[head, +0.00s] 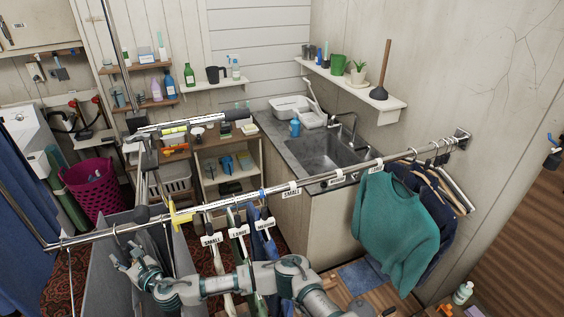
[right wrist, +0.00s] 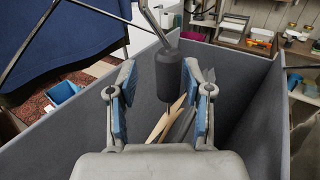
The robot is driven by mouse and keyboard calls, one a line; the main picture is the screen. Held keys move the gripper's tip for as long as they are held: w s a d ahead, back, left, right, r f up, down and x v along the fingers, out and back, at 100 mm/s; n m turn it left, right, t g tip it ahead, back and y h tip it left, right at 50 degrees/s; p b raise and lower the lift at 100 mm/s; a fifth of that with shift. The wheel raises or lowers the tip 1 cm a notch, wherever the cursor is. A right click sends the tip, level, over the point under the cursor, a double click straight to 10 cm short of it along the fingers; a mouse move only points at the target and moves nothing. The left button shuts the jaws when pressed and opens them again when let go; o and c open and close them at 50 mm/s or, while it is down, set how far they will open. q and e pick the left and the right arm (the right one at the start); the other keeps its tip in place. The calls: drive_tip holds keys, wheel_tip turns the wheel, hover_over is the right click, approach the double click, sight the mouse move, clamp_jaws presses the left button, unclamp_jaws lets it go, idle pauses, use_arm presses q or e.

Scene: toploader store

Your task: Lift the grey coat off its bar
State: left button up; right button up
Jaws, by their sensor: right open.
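The bar (head: 232,200) runs across the head view from lower left to the wall at right. At its left end, grey fabric-like panels (head: 103,262) hang or stand below it; I cannot tell there which part is the coat. In the right wrist view, a wooden hanger (right wrist: 160,124) and dark grey cloth (right wrist: 183,124), perhaps the grey coat, show between the fingers, partly hidden. My right gripper (head: 132,264) is below the bar at the left, open; it also shows in the right wrist view (right wrist: 160,105), with nothing gripped. My left gripper is out of view.
A dark cylindrical rod end (right wrist: 168,75) hangs just ahead of the right fingers. Tall grey walls (right wrist: 245,110) stand on both sides. Several garments with size tags hang mid-bar, and a green sweater (head: 395,225) hangs at right. A purple basket (head: 92,190) stands at left.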

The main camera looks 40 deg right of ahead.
drive_tip(key=shift+s, duration=0.55)
drive_tip(key=v, duration=1.1)
drive_tip(key=shift+d+r, duration=0.2)
drive_tip(key=shift+d, duration=0.05)
